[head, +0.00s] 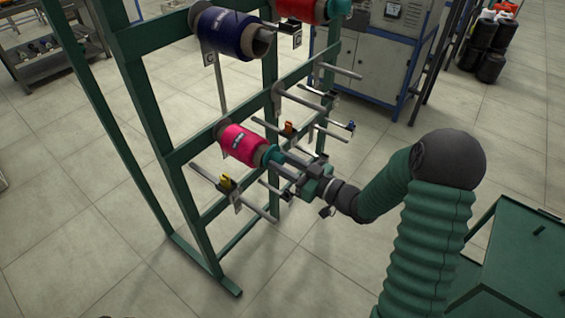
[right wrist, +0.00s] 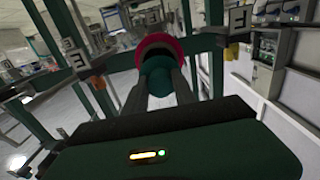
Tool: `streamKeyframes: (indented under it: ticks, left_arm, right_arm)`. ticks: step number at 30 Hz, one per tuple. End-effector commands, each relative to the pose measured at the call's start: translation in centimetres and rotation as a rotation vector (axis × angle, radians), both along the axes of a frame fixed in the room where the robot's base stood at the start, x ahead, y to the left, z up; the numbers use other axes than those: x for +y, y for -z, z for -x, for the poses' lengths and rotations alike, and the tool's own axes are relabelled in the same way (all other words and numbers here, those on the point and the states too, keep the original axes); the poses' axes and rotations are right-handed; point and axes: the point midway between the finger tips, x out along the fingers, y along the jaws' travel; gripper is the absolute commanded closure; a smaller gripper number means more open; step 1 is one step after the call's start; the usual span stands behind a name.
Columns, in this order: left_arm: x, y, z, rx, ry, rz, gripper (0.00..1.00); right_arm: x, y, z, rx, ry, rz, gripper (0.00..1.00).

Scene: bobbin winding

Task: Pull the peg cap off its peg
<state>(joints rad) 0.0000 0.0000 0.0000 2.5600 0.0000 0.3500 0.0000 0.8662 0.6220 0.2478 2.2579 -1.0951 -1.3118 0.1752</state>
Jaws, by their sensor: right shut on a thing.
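The teal peg cap (head: 273,155) sits at the near end of the pink bobbin (head: 243,145) on the green rack. My right gripper (head: 281,160) reaches in from the right and is shut on the cap. In the right wrist view the cap (right wrist: 157,80) lies between the two dark fingers (right wrist: 160,88), with the pink bobbin's rim (right wrist: 158,43) around and behind it. The peg is hidden behind the cap and bobbin. My left gripper is not in view.
The green rack (head: 157,130) carries a blue bobbin (head: 228,32) and a red bobbin (head: 300,8) higher up. Several bare pegs (head: 335,70) stick out nearby. A green surface (head: 520,260) stands at lower right. Open floor (head: 90,230) lies left of the rack.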

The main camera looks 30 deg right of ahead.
Motion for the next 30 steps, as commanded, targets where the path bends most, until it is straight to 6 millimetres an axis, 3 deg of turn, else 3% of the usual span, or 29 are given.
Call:
streamKeyframes:
  ticks: [12,30]
  left_arm:
    - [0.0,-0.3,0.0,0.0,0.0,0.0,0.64]
    - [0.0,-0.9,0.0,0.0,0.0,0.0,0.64]
  right_arm:
    - [0.1,-0.1,0.1,-0.003,-0.004,-0.001,1.0]
    - [-1.1,-0.1,2.8,-0.002,-0.004,-0.001,1.0]
